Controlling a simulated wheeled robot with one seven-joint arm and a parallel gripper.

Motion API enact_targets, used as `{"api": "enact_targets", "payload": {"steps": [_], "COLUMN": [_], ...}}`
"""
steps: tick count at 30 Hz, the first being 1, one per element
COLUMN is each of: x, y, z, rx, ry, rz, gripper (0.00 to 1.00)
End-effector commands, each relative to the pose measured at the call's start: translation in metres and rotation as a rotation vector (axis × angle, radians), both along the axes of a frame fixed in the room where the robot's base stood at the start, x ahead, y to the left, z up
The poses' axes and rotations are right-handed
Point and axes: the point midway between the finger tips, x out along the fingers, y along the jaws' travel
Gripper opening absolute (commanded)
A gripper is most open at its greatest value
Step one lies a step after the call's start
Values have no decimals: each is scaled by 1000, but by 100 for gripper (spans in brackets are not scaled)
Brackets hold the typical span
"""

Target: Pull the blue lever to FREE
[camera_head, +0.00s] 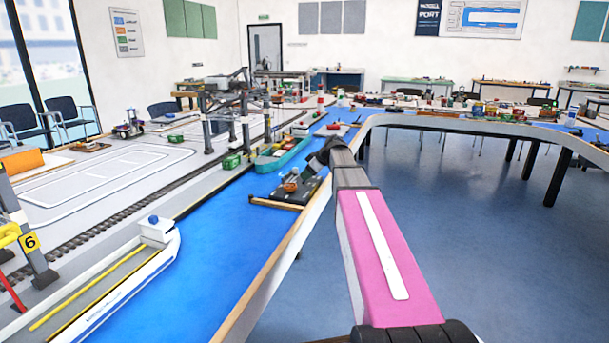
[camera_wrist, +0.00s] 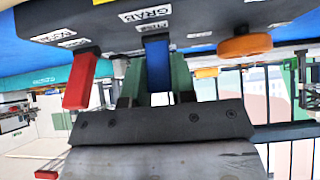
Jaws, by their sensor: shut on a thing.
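The blue lever (camera_wrist: 158,62) hangs from the dark control panel (camera_wrist: 110,25) in the wrist view, below a white GRAB label (camera_wrist: 145,13). My gripper (camera_wrist: 157,88) has its two green fingers on either side of the lever and is shut on it. In the head view the control box (camera_head: 312,194) sits at the right edge of the blue tabletop. There my arm's dark end hides part of the box, and the blue lever cannot be made out.
A red lever (camera_wrist: 81,80) stands left of the blue one in the wrist view, and an orange knob (camera_wrist: 245,46) lies to the right. In the head view a teal boat (camera_head: 283,155) lies behind the box. A wooden strip (camera_head: 272,203) lies before it.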

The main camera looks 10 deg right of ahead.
Motion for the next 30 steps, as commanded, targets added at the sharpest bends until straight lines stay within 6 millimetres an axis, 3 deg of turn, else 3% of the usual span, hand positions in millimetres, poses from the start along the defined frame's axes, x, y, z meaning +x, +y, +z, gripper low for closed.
{"api": "enact_targets", "payload": {"steps": [12,30], "x": [-5,-5], "y": [-8,-9], "z": [-3,-4], "rx": [196,236], "ry": [-114,-137], "rz": [-1,0], "gripper": [0,0]}}
